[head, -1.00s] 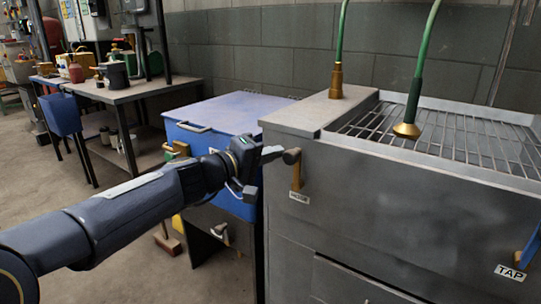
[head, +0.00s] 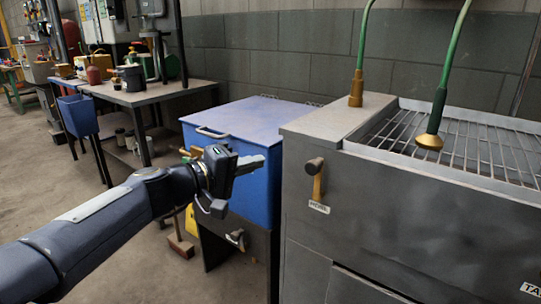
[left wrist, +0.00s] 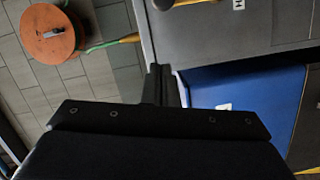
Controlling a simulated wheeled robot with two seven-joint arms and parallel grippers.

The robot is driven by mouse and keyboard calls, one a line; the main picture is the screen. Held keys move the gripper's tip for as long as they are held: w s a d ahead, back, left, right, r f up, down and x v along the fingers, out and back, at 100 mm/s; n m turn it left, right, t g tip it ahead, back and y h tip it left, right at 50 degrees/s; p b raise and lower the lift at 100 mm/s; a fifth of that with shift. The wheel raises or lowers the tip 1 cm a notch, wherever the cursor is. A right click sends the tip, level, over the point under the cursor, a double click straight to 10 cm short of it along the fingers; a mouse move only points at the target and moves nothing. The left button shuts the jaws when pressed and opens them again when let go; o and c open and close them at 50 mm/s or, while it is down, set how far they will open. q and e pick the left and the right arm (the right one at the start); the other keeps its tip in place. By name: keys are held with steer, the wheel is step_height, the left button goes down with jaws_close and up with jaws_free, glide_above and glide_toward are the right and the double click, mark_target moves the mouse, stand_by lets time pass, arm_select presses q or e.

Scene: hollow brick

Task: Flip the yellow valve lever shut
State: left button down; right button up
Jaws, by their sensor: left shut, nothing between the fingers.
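The yellow valve lever (head: 317,187) hangs straight down below a dark round knob (head: 314,166) on the grey cabinet front. A small label sits just under it. My left gripper (head: 252,163) is shut and empty, to the left of the lever and apart from it, in front of the blue box. In the left wrist view, the shut fingers (left wrist: 162,85) point toward the grey cabinet, with a bit of the dark knob and yellow lever at the top edge. My right gripper is not in view.
The grey cabinet (head: 400,215) carries a wire grate (head: 460,138) and green hoses with brass ends. A blue box (head: 250,125) stands left of it. A workbench (head: 150,95) with cans stands at the back left. An orange reel (left wrist: 48,33) shows in the left wrist view.

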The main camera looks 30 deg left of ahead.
arm_select(q)
steer(key=shift+v, duration=1.25)
steer(key=shift+d, duration=0.1)
steer(key=s+d+f+m+g+h, duration=0.2)
steer(key=s+d+f+m+g, duration=0.6)
steer(key=d+f, duration=0.45)
steer(key=s+d+f+m+g+y, duration=0.2)
steer(key=s+f+g+y, duration=0.15)
steer(key=s+f, duration=0.7)
step_height(320, 180, up, 37)
steer(key=p, duration=3.6)
steer(key=shift+f+t, duration=0.2)
steer(key=shift+t, duration=0.15)
